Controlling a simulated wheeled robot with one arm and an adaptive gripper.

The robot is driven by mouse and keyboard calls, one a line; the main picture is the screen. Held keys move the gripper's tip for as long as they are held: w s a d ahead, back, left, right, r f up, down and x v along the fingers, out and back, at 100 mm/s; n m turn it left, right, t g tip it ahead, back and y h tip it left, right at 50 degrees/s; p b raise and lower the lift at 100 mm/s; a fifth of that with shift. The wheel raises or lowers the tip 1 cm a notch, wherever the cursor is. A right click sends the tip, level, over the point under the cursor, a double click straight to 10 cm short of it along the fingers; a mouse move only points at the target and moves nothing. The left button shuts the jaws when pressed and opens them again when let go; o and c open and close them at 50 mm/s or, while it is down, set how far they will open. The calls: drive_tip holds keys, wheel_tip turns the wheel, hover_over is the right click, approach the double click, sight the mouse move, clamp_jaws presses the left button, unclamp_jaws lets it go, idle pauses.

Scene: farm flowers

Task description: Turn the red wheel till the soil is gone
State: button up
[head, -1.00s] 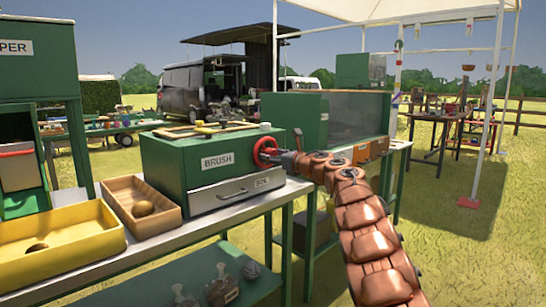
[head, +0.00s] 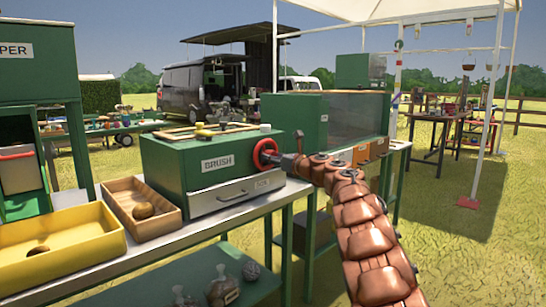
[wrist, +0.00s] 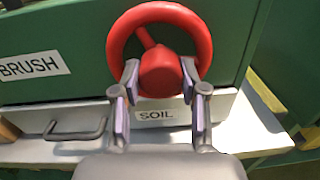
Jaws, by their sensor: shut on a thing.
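The red wheel (head: 265,153) is on the right end of the green box (head: 180,160) labelled BRUSH. It also shows large in the wrist view (wrist: 160,50), with a red hub and a spoke toward the upper left. My gripper (wrist: 160,85) is shut on the wheel's hub, one finger on each side. In the head view my gripper (head: 287,160) is small and reaches the wheel from the right. Below the wheel is a grey drawer (head: 238,194) labelled SOIL, closed, with a dark handle (wrist: 75,130). No soil is visible; the inside of the box is hidden.
A wooden tray (head: 165,222) with a brown round object and a yellow tray (head: 70,265) with another stand left of the box on the bench. A green machine with a clear panel (head: 355,115) stands behind. Open grass lies to the right.

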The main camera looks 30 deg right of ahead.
drive_tip(key=m+p, duration=0.4)
drive_tip(key=shift+a+r, duration=0.1)
drive_tip(key=shift+r, duration=0.3)
drive_tip(key=m+p, duration=0.2)
drive_tip(key=p, duration=0.1)
drive_tip(key=shift+m, duration=0.4)
drive_tip(key=m+p, duration=0.5)
drive_tip(key=p, duration=0.2)
drive_tip(key=shift+p, duration=0.35)
drive_tip(key=m+p, duration=0.1)
drive_tip(key=p, duration=0.1)
drive_tip(key=m+p, duration=0.1)
drive_tip(key=m, duration=0.1)
drive_tip(key=shift+r+y+p, duration=0.2)
drive_tip(key=shift+y+p, duration=0.1)
drive_tip(key=shift+p, duration=0.1)
drive_tip(key=m+p, duration=0.6)
drive_tip(key=p, duration=0.2)
drive_tip(key=shift+g, duration=0.3)
drive_tip(key=m+p, duration=0.3)
drive_tip(key=p, duration=0.1)
drive_tip(key=shift+m, duration=0.3)
drive_tip(key=shift+f+m+y+p, duration=0.2)
drive_tip(key=shift+m+y+p, duration=0.1)
drive_tip(key=shift+m+p, duration=1.45)
